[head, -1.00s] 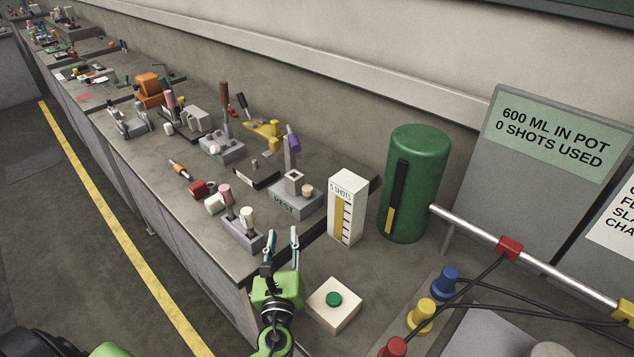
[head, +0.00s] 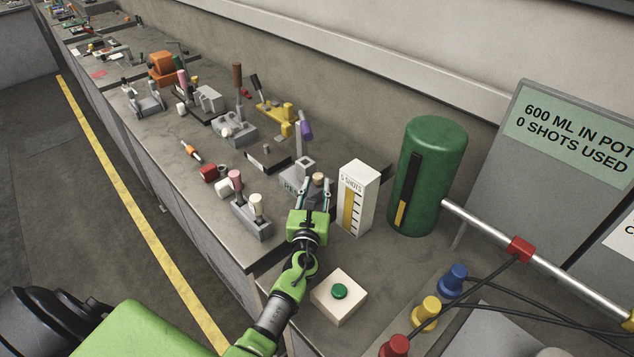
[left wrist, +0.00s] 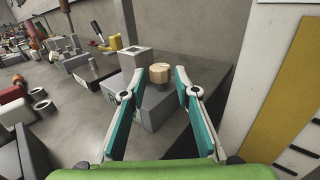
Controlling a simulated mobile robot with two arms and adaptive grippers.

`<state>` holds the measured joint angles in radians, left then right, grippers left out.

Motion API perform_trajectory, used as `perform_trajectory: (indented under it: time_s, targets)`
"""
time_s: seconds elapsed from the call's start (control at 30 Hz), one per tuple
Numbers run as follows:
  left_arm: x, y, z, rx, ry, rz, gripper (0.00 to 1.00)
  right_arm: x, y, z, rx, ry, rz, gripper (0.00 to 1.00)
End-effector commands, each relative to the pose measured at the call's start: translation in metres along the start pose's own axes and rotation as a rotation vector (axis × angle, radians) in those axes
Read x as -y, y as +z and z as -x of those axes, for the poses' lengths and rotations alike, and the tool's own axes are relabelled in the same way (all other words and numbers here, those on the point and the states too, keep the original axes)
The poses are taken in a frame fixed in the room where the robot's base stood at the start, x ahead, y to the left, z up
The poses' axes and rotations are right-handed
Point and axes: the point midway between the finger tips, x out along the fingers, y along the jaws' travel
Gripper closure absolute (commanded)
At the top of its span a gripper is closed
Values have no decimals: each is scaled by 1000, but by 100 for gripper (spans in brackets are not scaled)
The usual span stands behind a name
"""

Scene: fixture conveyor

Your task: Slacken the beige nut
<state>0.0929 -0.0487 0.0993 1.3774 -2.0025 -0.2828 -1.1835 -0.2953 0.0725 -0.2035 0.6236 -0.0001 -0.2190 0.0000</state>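The beige nut (head: 318,179) is a small faceted knob on the grey block marked REST (head: 289,185). In the left wrist view the nut (left wrist: 161,75) sits upright on top of the block's near end, beside a raised square socket. My left gripper (head: 315,184) is open with its two fingers spread. In the left wrist view the fingertips (left wrist: 160,73) appear on either side of the nut, with visible gaps; they look just short of it, and I see no contact. My right gripper is not in view.
A white 5 SHOTS gauge box (head: 357,196) stands close to the right of my left gripper. A green cylinder (head: 431,180) is behind it. A grey block with pegs (head: 251,220) lies to the left. A green button box (head: 339,297) is nearer.

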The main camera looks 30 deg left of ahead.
Motion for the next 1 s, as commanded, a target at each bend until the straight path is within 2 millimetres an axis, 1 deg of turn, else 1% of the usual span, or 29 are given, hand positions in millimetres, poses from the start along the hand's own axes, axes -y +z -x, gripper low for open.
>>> perform_trajectory:
  time_s: [0.03, 0.2, 0.47, 0.5, 0.57, 0.6, 0.77, 1.0]
  targets:
    - [0, 0, -7, 1, 0, -1, 72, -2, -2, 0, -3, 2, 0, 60]
    - [0, 0, -17, 0, 0, 0, 72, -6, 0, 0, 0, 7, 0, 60]
    - [0, 0, -19, 0, 1, 0, 72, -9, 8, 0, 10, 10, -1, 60]
    - [0, 0, -19, 0, 0, 0, 74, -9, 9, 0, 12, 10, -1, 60]
    - [0, 0, -18, 0, 0, 0, 90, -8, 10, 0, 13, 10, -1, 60]
    - [0, 0, -18, 0, 1, 0, 100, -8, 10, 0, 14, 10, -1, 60]
    - [0, 0, -18, 0, 5, 1, 100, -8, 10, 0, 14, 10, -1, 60]
    - [4, 0, -19, 0, 112, 4, 100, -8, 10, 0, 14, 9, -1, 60]
